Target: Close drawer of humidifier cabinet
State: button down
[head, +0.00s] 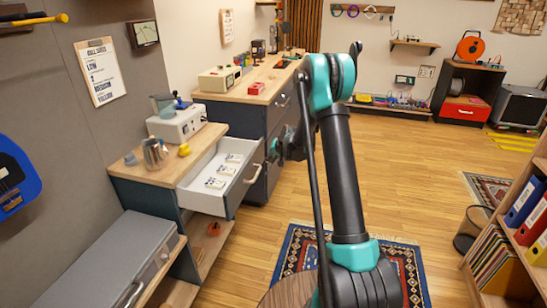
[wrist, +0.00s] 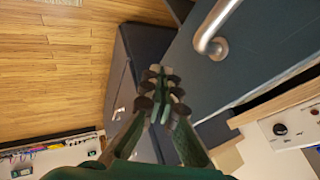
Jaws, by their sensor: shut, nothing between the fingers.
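The cabinet (head: 138,171) with a wooden top and the humidifier (head: 176,126) on it stands at the left in the head view. Its white drawer (head: 206,202) is pulled out, with several small printed cards inside. The dark drawer front (head: 241,190) carries a metal handle (head: 254,174). In the wrist view the drawer front (wrist: 222,72) and handle (wrist: 214,44) are at upper right. My gripper (head: 272,151) is beyond the drawer front's far end in the head view. In the wrist view my gripper (wrist: 160,88) is shut and empty, apart from the handle.
A darker cabinet (head: 243,114) stands behind, with a beige device (head: 219,78) on top. A metal pitcher (head: 154,154) is on the near cabinet. A grey case (head: 107,262) is at front left. A bookshelf (head: 500,262) is at right. The middle floor is open, with a patterned rug (head: 297,249).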

jog(key=shift+w+a+f, duration=0.25)
jog(key=shift+w+a, duration=0.1)
jog(key=shift+a, duration=0.35)
jog(key=shift+w+a+f, duration=0.2)
jog(key=shift+w+a, duration=0.2)
jog(key=shift+a, duration=0.35)
jog(key=shift+w+a+f, duration=0.25)
jog(key=shift+w+a, duration=0.1)
jog(key=shift+a, duration=0.35)
jog(key=shift+a, duration=0.1)
jog(key=w+a, duration=0.2)
jog(key=a, duration=0.5)
jog(key=w+a, duration=0.3)
jog(key=a, duration=0.3)
jog(key=w+a, duration=0.2)
jog(key=a, duration=0.5)
jog(key=shift+w+a, duration=0.25)
jog(key=shift+a, duration=0.05)
